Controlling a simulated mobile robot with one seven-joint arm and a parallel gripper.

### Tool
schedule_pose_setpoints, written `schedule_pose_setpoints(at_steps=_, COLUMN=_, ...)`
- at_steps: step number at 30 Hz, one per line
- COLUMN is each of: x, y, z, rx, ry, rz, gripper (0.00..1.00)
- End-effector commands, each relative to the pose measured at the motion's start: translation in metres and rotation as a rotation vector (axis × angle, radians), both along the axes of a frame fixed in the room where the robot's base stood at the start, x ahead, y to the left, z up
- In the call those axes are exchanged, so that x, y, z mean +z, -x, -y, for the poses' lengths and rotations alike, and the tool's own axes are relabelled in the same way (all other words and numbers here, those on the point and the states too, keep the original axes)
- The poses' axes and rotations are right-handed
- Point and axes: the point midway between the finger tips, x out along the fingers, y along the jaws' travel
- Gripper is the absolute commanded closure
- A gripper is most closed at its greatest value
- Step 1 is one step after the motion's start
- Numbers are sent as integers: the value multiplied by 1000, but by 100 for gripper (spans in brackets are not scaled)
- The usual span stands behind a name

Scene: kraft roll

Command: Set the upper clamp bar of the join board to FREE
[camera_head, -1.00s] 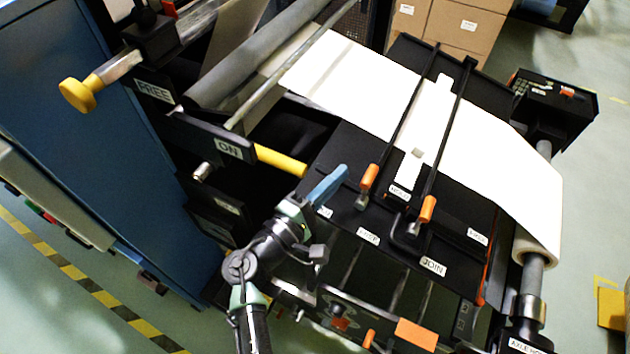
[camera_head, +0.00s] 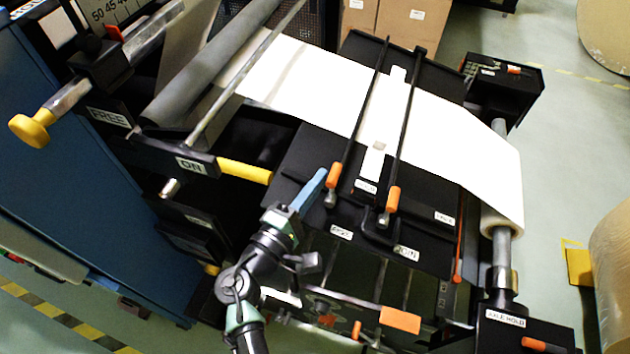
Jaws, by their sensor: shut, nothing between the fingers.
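The join board (camera_head: 290,160) is a black panel with a white paper web running across it. Two thin dark clamp bars cross it, each ending in an orange handle: a left bar (camera_head: 366,98) with its handle (camera_head: 334,174), and a right bar (camera_head: 408,112) with its handle (camera_head: 393,199). Which is the upper bar I cannot tell for certain. Small white labels sit near the handles, mostly too small to read. My gripper (camera_head: 318,180), with blue fingers, is shut and empty. Its tip is just left of the left handle; contact is unclear.
A yellow-handled lever (camera_head: 245,172) at an ON label stands left of my gripper. A yellow knob (camera_head: 30,131) is at far left near a FREE label. A small white roll (camera_head: 503,226) is on the right. A large kraft roll (camera_head: 612,265) stands at the right edge.

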Motion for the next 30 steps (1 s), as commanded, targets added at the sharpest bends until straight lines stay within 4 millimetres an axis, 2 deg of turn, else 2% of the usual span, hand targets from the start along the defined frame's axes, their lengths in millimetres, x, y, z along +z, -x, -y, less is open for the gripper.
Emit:
schedule_pose_setpoints(at_steps=17, x=1, y=4, z=12, rx=-3, ry=-124, rz=40, gripper=100)
schedule_pose_setpoints(at_steps=30, x=-3, y=14, z=43, rx=-5, ry=-471, rz=156, gripper=100)
